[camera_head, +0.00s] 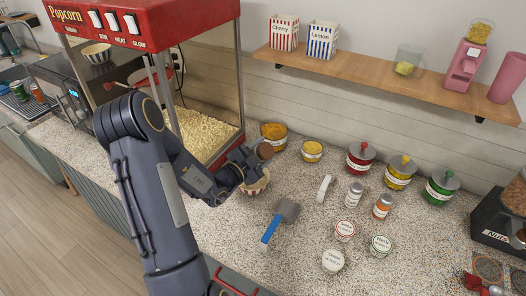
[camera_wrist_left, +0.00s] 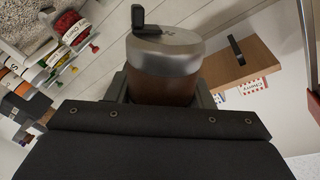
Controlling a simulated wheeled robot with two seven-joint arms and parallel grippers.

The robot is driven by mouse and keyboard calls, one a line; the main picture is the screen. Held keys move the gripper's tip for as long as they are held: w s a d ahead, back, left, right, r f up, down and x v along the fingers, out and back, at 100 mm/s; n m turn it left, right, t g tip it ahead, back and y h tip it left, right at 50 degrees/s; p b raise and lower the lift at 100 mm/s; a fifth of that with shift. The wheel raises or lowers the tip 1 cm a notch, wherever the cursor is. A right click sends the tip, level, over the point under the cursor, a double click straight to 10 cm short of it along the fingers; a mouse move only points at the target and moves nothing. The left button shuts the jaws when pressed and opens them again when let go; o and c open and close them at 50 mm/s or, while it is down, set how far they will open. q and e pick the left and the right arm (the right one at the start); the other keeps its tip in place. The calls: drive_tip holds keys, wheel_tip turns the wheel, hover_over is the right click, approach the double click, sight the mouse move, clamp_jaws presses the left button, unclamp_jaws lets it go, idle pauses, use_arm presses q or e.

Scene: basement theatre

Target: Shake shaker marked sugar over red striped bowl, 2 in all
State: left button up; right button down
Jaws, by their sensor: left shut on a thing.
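My left gripper (camera_head: 256,160) is shut on a brown-bodied container with a metallic top, which I take to be the shaker (camera_head: 265,151). In the left wrist view the shaker (camera_wrist_left: 165,60) sits between the jaws (camera_wrist_left: 160,95), with a black tab on its top. No label on it is readable. The red striped bowl (camera_head: 258,187) stands on the counter just below the gripper, partly hidden by it. The shaker is above the bowl's far side in the head view. My right gripper is not in view.
A red popcorn machine (camera_head: 165,18) stands left of the bowl. A blue-handled scoop (camera_head: 272,231), a silver shaker (camera_head: 354,193), an orange shaker (camera_head: 382,206) and several round tins lie to the right. Lidded jars (camera_head: 398,172) and yellow-filled bowls (camera_head: 312,151) stand behind.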

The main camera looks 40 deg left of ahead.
sight(263, 143)
use_arm(q)
drive_tip(key=shift+r, duration=0.1)
drive_tip(key=shift+r, duration=1.7)
drive_tip(key=shift+f, duration=0.15)
wheel_tip(263, 143, down, 4)
drive_tip(key=shift+r+b, duration=0.2)
drive_tip(key=shift+b, duration=0.8)
drive_tip(key=shift+r, duration=0.2)
drive_tip(key=shift+r, duration=0.1)
